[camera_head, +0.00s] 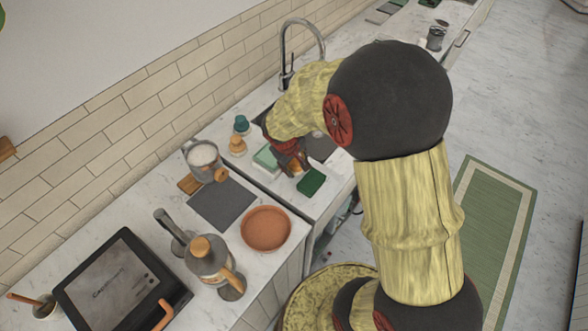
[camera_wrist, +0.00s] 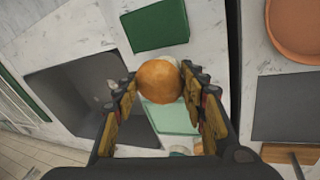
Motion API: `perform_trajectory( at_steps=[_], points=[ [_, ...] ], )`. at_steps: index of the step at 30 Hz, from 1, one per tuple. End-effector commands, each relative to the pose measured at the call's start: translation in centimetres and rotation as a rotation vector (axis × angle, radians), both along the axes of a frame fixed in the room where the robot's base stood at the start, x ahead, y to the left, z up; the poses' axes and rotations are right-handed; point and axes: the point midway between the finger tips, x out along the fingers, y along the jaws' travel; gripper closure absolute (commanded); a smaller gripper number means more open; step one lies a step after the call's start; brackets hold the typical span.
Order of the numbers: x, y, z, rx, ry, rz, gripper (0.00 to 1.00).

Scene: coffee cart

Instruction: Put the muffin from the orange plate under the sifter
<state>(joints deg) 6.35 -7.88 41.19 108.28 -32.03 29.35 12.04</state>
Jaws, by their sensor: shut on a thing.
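The muffin (camera_wrist: 160,80) is round and golden brown in the wrist view, held between the two fingertips of my gripper (camera_wrist: 162,88). In the head view my gripper (camera_head: 290,165) is past the orange plate, over the counter beside the sink, with a small bit of the muffin (camera_head: 296,169) showing. The orange plate (camera_head: 265,228) is empty on the near counter; its edge also shows in the wrist view (camera_wrist: 297,28). A metal vessel with white contents and a wooden knob (camera_head: 203,156), which may be the sifter, stands by the tiled wall.
A pale mint item (camera_head: 266,158) and a dark green one (camera_head: 310,182) lie below my gripper. The sink (camera_wrist: 80,92) is close. A dark grey mat (camera_head: 222,205), bare, lies between plate and wall. A kettle-like pot (camera_head: 208,260) and tablet (camera_head: 120,285) stand nearer.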

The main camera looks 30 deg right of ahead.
Motion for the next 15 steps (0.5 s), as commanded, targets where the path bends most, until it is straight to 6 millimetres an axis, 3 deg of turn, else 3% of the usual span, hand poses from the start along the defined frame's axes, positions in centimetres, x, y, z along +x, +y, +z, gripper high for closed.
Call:
perform_trajectory(
  at_steps=[10, 15],
  points=[
    [1.9, -0.6, -2.4, 0.0, -0.002, -0.002, 0.83],
    [1.9, -0.6, -4.9, 0.001, 0.0, 0.0, 0.83]
  ],
)
